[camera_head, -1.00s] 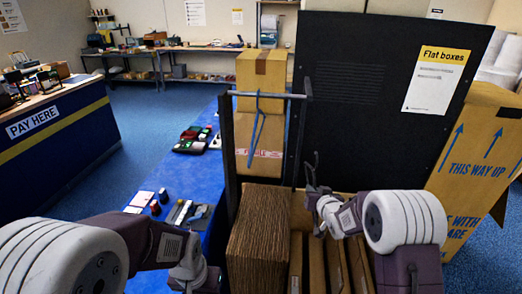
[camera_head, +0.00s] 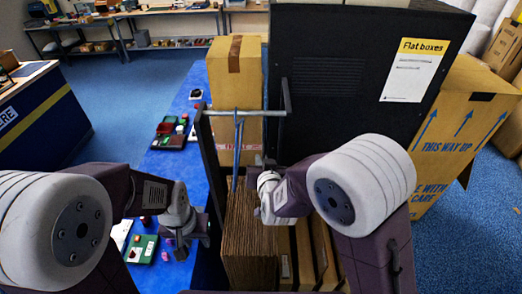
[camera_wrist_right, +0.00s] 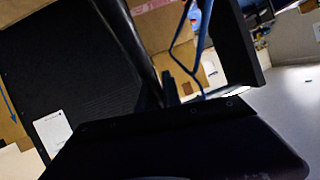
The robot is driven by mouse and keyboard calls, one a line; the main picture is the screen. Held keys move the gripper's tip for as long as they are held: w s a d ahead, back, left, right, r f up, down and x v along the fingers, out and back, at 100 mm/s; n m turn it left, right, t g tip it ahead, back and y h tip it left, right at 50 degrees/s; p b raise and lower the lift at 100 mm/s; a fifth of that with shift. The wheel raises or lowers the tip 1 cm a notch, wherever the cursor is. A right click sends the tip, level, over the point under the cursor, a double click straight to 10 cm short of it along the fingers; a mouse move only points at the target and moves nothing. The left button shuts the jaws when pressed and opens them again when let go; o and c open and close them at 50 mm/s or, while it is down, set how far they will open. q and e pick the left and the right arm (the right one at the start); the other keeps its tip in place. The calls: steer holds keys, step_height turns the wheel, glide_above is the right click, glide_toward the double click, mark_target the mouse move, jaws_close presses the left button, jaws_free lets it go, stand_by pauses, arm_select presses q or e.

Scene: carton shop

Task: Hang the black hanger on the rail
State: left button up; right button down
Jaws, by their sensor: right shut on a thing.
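The grey rail (camera_head: 225,112) runs across the top of a dark stand, with an upturned end at the right. A blue hanger (camera_head: 238,150) hangs from it. My right gripper (camera_head: 261,171) is below the rail, just right of the blue hanger. It is shut on the black hanger, which is hard to make out against the dark stand and mostly hidden by the gripper and arm. In the right wrist view the blue hanger (camera_wrist_right: 184,55) shows close ahead. My left gripper (camera_head: 204,227) is low at the left of the stand; its fingers are unclear.
Upright brown cardboard sheets (camera_head: 248,240) fill the space below the rail. A tall carton (camera_head: 236,75) stands behind it, and a large black panel (camera_head: 345,75) rises at the right. A blue table (camera_head: 185,180) with small goods lies at the left.

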steer(key=shift+w, duration=0.2)
steer(key=d+b+x, duration=0.1)
steer(key=x, duration=0.8)
steer(key=shift+w+r, duration=0.25)
steer(key=shift+r, duration=0.15)
steer(key=shift+d, duration=0.1)
steer(key=c, duration=1.4)
jaws_free()
steer(key=shift+c, duration=0.2)
